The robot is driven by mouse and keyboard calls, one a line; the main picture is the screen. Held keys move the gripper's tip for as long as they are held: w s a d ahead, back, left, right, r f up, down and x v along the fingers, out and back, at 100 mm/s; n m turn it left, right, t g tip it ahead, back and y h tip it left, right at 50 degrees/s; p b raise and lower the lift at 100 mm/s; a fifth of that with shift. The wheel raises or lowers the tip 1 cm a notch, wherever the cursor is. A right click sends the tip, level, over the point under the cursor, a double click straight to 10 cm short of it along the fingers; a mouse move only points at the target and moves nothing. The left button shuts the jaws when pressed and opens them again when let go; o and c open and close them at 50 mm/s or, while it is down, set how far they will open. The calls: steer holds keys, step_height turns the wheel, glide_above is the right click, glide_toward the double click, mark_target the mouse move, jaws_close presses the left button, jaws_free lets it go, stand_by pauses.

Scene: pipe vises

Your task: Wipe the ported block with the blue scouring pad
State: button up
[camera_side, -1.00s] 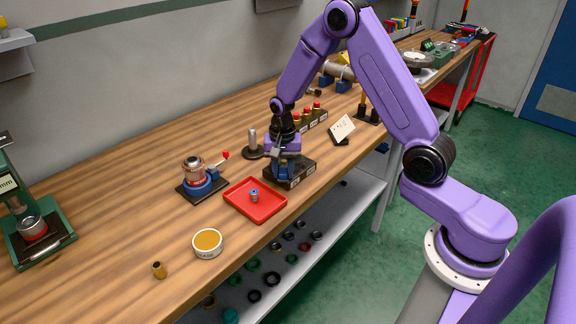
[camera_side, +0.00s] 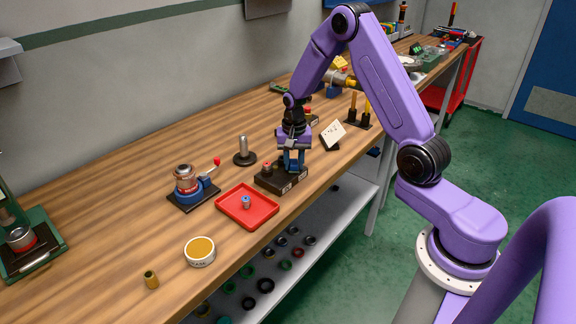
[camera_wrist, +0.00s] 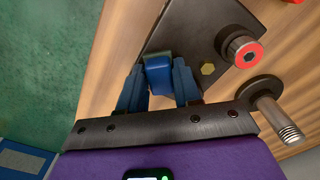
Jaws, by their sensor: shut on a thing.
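The ported block is a dark, low block (camera_side: 284,182) on the bench behind the red tray in the side view. A red-faced round fitting (camera_side: 267,167) stands on its left end. My gripper (camera_side: 293,165) is over the block's right part, pointing down. In the wrist view the gripper (camera_wrist: 159,88) is shut on a blue pad (camera_wrist: 158,74), held between its two dark blue fingers. The dark block (camera_wrist: 222,18), its red-faced fitting (camera_wrist: 245,52) and a brass hex (camera_wrist: 208,68) show beyond the pad. Whether the pad touches the block I cannot tell.
A red tray (camera_side: 228,213) with a small blue-topped part lies in front of the block. A post on a round base (camera_side: 243,150) stands behind left. A tilted white plate (camera_side: 331,134) stands close right. A blue vise (camera_side: 190,187) is further left.

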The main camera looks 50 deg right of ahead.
steer(key=shift+d, duration=0.85)
steer(key=shift+d+r, duration=0.15)
steer(key=shift+r, duration=0.45)
steer(key=shift+d+r, duration=0.15)
steer(key=shift+r, duration=3.3)
